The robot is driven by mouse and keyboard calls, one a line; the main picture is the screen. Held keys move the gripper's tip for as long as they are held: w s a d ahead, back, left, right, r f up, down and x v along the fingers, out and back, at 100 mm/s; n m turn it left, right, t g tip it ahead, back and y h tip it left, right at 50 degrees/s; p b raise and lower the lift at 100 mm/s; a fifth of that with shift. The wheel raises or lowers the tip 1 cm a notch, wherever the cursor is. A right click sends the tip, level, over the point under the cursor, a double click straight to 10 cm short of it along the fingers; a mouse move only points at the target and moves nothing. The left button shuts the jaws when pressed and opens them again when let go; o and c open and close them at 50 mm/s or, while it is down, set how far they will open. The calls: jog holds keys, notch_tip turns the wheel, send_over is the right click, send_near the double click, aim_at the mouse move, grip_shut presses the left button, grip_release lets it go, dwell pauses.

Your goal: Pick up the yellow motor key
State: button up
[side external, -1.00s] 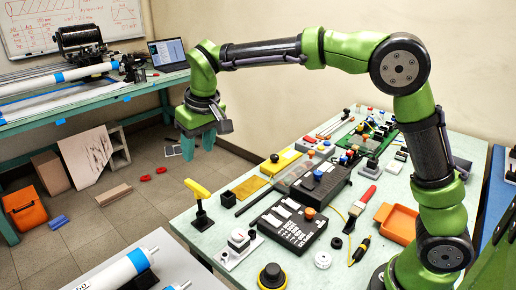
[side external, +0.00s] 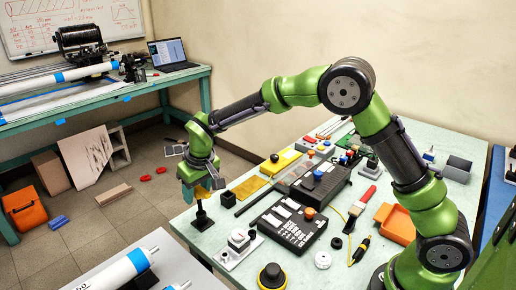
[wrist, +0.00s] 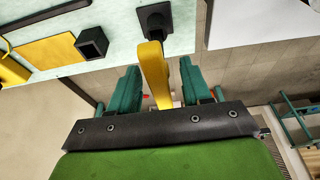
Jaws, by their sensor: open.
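The yellow motor key (side external: 202,193) stands upright on its black base (side external: 202,221) at the table's left edge. Its handle is mostly hidden by my gripper in the side view. My gripper (side external: 203,187) is lowered over it, with the teal fingers on either side of the handle. In the wrist view, the yellow key (wrist: 154,75) lies between the two teal fingers of my gripper (wrist: 158,68). The fingers are open, with a gap on both sides of the handle. The black base (wrist: 154,20) also shows there.
A small black square holder (side external: 228,199) stands just right of the key. A yellow sheet (side external: 249,187), a black control box (side external: 292,226) and a grey plate with a white switch (side external: 239,246) are nearby. Left of the table edge is open floor.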

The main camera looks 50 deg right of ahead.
jog(key=shift+w+f, duration=0.15)
jog(key=shift+f, duration=0.3)
grip_shut()
